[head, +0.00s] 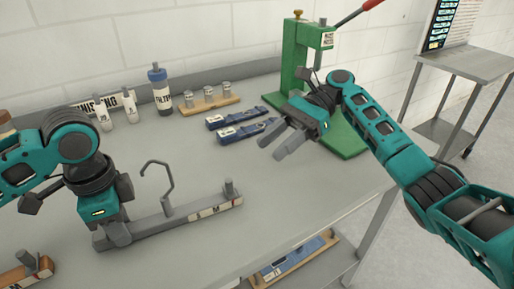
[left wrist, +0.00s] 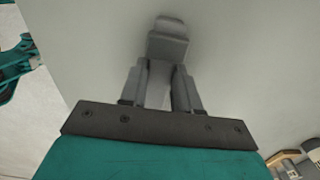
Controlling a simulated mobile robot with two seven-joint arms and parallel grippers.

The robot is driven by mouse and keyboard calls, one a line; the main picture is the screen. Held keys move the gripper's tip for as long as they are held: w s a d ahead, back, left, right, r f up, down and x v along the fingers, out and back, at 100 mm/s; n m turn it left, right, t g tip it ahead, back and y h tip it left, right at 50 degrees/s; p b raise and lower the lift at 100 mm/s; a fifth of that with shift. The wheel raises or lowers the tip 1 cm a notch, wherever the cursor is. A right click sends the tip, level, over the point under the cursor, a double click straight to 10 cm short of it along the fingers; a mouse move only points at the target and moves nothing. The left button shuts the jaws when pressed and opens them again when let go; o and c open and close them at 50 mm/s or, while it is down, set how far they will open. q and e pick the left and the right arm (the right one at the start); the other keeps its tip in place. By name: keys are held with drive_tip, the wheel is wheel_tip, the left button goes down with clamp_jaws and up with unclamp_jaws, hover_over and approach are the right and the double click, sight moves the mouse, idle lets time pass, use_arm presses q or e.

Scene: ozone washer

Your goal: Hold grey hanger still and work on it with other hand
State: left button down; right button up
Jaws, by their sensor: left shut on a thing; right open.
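The grey hanger (head: 170,219) is a long bar low on the bench at the left, with a thin hook (head: 158,172) rising from its middle. A light marked strip and a short upright peg (head: 229,187) are at its right end. My left gripper (head: 118,232) points down and is shut on the hanger near its left end. In the left wrist view, a grey block-like part (left wrist: 168,42) lies at the tips of my left gripper (left wrist: 160,75). My right gripper (head: 277,146) is open and empty above the bench, up and right of the hanger.
Two blue tools (head: 236,117) lie behind my right gripper. A green press (head: 297,60) with a red-handled lever stands at the back right. A bottle (head: 160,92), white tubes (head: 130,103) and a wooden rack (head: 209,103) line the back. The bench right of the hanger is clear.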

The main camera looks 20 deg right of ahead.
use_arm(q)
drive_tip(key=c, duration=0.7)
unclamp_jaws()
drive_tip(key=shift+c, duration=0.2)
